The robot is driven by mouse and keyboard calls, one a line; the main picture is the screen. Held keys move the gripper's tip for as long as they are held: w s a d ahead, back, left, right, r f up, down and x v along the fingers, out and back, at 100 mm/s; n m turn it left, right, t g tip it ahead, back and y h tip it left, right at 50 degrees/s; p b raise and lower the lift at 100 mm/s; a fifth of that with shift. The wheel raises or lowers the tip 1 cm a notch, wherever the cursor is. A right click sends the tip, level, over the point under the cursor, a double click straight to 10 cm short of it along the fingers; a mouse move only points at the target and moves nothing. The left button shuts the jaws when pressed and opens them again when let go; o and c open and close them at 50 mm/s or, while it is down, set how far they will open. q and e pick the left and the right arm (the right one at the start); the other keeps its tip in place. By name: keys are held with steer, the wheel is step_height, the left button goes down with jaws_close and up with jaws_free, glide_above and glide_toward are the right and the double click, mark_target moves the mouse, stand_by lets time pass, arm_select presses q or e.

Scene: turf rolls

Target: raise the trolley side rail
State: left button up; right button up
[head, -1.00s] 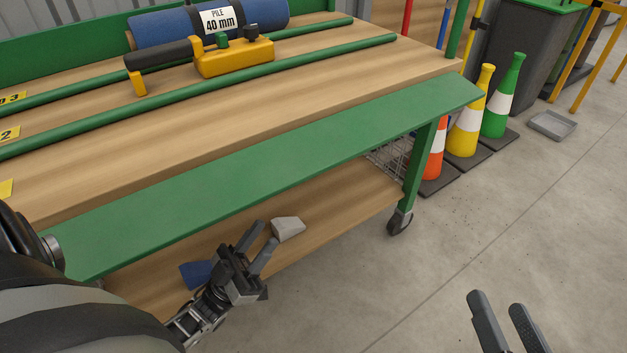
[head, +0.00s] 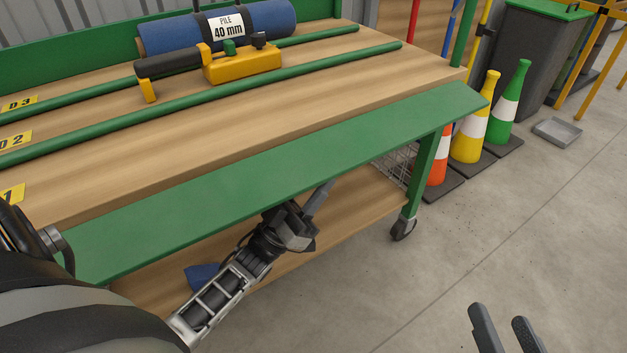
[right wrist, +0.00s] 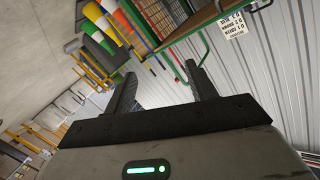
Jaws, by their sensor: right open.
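The trolley side rail (head: 270,175) is a long green board along the near edge of the trolley's wooden top, lowered and sloping outward. My left gripper (head: 302,212) is under the rail's lower edge, near its middle. One finger shows reaching up behind that edge; the fingertips are hidden, so I cannot tell how far apart they are or whether they touch the rail. My right gripper (head: 505,328) is open and empty over the floor at lower right. Its two spread fingers also show in the right wrist view (right wrist: 160,82).
A blue roll (head: 170,32) labelled 40 mm and a yellow tool (head: 243,64) lie on the top beside green bars (head: 260,87). A lower wooden shelf (head: 350,205) holds something blue. Cones (head: 470,120) stand beyond the right end.

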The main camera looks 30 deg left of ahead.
arm_select(q)
jaws_close()
